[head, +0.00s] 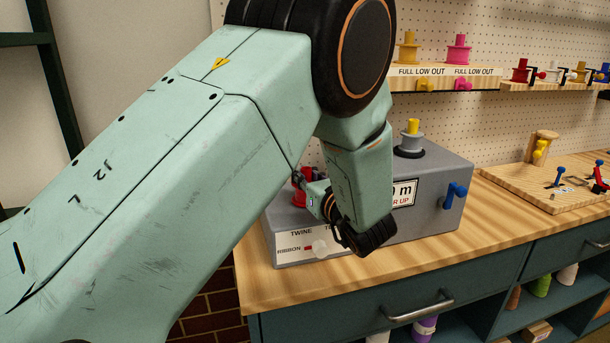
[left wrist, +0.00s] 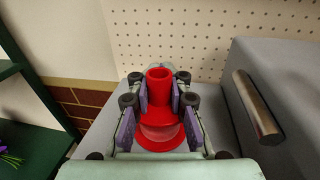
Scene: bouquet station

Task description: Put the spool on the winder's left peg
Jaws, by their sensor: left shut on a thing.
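The red spool (head: 299,196) is at the left end of the grey winder (head: 432,212), partly hidden by my left gripper (head: 303,180). In the left wrist view the spool (left wrist: 158,105) stands upright, its wide flange low, between the purple pads of my left gripper (left wrist: 160,98), which is shut on it. The left peg is hidden, so I cannot tell whether the spool is around it or above it. My right gripper is not in view.
The winder has a blue crank (head: 456,194) on its right and a pale knob (head: 319,247) in front. A wooden shelf (head: 445,83) with yellow and pink spools hangs behind. A wooden board (head: 540,185) with small tools lies at right. The wooden counter (head: 480,240) is clear in front.

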